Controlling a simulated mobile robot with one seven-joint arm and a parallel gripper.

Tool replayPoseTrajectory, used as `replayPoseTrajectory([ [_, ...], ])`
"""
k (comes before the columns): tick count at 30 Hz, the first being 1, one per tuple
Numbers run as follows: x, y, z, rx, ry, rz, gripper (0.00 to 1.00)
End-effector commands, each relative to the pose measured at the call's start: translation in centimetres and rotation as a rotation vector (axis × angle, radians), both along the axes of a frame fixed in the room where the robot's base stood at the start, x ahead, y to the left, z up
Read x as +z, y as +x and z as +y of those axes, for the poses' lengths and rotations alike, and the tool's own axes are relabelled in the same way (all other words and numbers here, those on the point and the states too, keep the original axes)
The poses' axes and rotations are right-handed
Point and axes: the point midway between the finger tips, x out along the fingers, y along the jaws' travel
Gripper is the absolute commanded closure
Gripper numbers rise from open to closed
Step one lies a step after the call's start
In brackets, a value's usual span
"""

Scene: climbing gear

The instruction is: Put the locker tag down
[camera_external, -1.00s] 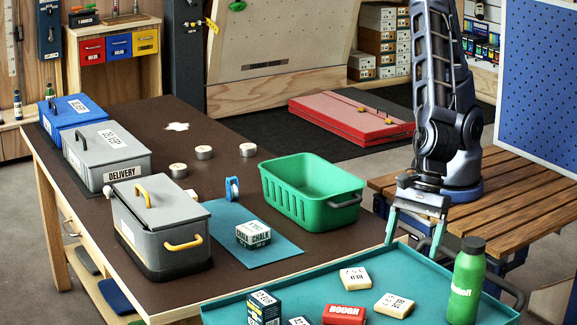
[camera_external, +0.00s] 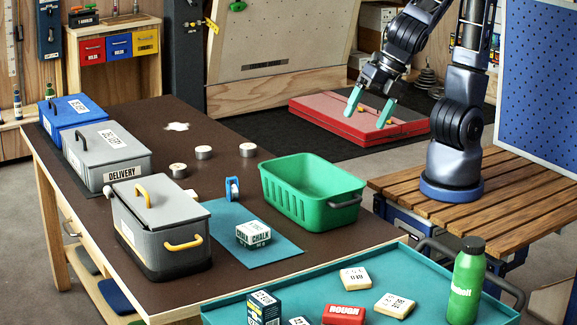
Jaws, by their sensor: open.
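My gripper (camera_external: 370,116) is raised at the upper right, in front of the red crash pad.
The teal tray (camera_external: 400,262) also holds a green bottle (camera_external: 466,285), a red block (camera_external: 344,314) and a dark box (camera_external: 263,307). On the brown table (camera_external: 225,125) stand a green basket (camera_external: 290,205), lidded bins (camera_external: 165,245), a chalk box (camera_external: 253,234) and small round tins.

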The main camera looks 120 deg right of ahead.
Motion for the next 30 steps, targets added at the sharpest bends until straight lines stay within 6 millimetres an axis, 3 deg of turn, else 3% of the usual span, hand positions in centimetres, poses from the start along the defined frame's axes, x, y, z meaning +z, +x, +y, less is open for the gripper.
replayPoseTrajectory([
  [3, 1.8, -2.9, -2.7, -0.245, 0.109, -0.040, 0.14],
  [9, 3.7, -7.8, -6.0, -0.645, 0.313, -0.091, 0.14],
  [18, 5.0, -14.9, -8.8, -1.173, 0.624, -0.124, 0.14],
  [24, 5.1, -17.2, -9.3, -1.347, 0.735, -0.117, 0.14],
  [30, 5.1, -17.5, -9.3, -1.376, 0.753, -0.114, 0.14],
])
